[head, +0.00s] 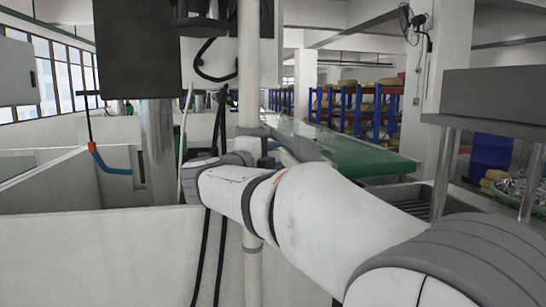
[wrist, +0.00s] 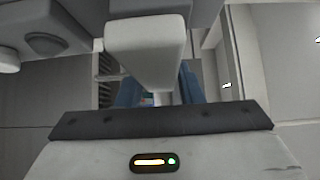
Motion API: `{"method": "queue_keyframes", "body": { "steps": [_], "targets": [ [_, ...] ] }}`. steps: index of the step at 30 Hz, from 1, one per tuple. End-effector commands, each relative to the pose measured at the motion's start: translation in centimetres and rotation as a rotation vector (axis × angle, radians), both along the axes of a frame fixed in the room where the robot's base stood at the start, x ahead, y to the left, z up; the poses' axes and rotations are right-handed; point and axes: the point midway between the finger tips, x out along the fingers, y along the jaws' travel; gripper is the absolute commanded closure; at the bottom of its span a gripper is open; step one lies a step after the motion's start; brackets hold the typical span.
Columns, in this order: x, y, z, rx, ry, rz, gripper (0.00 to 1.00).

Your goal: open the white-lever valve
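In the wrist view a white, block-like bar with a rounded end (wrist: 146,45), which looks like the white lever, fills the upper middle and narrows downward. Two blue finger-like parts of my gripper (wrist: 160,92) show on either side of its narrow part, with a gap between them. The gripper looks open around the bar; I cannot tell whether it touches. In the head view my white arm reaches to the grey fittings on the upright pipe (head: 252,270). My gripper and the white lever cannot be made out there, and the arm hides part of that area.
A blue lever (head: 112,167) sits on the tank at left. A pale tank wall (head: 90,255) stands in front. Black hoses (head: 204,255) hang beside the pipe. A green-topped conveyor (head: 365,160) and blue racks (head: 350,110) lie behind. A grey metal stand (head: 495,95) is at right.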

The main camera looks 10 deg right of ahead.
Motion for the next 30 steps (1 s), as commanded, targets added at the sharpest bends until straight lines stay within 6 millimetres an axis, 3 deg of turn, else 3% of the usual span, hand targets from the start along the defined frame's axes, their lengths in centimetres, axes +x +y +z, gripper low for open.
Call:
{"method": "queue_keyframes", "body": {
  "steps": [11, 20, 30],
  "targets": [
    [-0.01, -0.06, 0.0, 0.0, 0.0, -0.001, 0.97],
    [-0.01, -0.08, -0.01, -0.04, 0.001, -0.002, 0.97],
    [0.0, 0.0, 0.53, -0.263, -0.001, -0.003, 0.97]
  ]
}}
